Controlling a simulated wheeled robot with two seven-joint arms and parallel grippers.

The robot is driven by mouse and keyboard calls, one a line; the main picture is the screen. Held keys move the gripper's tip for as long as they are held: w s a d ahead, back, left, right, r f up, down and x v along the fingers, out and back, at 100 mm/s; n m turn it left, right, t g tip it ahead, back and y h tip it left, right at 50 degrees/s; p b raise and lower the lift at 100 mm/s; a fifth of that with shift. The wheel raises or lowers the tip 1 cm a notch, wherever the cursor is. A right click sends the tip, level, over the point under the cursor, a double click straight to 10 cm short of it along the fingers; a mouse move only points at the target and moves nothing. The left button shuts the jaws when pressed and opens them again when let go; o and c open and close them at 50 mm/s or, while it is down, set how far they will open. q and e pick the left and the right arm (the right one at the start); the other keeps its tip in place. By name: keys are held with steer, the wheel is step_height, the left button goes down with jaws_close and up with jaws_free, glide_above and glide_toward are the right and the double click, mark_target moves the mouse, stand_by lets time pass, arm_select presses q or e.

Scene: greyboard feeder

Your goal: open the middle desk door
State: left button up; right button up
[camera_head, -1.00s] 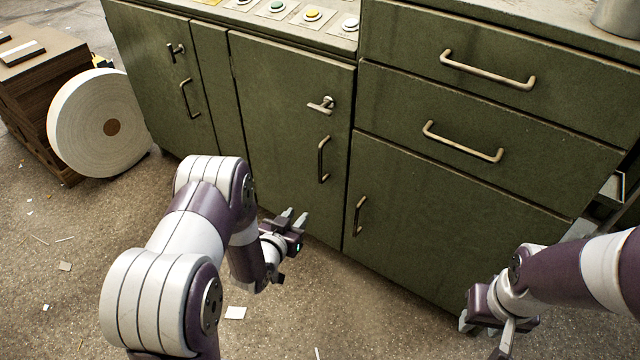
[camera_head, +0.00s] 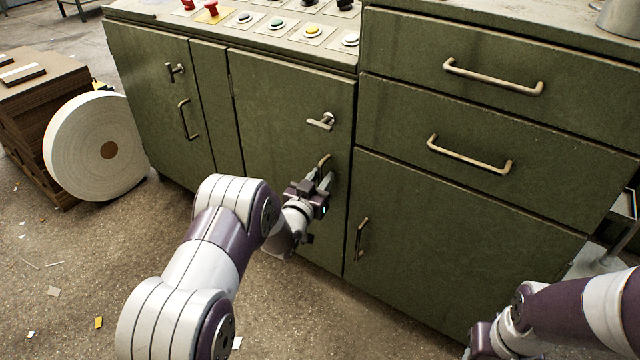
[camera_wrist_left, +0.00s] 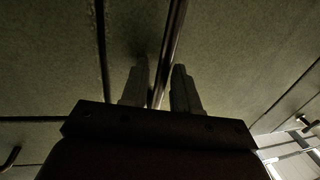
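The middle desk door (camera_head: 285,105) is a green panel with a T-shaped latch (camera_head: 321,122) and a vertical metal pull handle (camera_head: 325,159) below it. It looks closed. My left gripper (camera_head: 325,180) is at this handle and hides most of it in the head view. In the left wrist view the gripper (camera_wrist_left: 160,82) is open, with the handle bar (camera_wrist_left: 173,45) running between its two fingers; gaps show beside the bar. Whether a finger touches it I cannot tell. My right gripper (camera_head: 478,348) is low at the right, partly cut off by the bottom edge.
A left door (camera_head: 150,80) and a lower right door (camera_head: 450,240) flank the middle one, with two drawers (camera_head: 500,70) above the right one. Buttons line the desk top. A large white roll (camera_head: 85,145) and stacked boards stand left. The floor in front holds paper scraps.

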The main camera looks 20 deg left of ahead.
arm_select(q)
jaws_close()
steer(key=shift+s, duration=0.1)
arm_select(e)
steer(key=shift+r, duration=0.1)
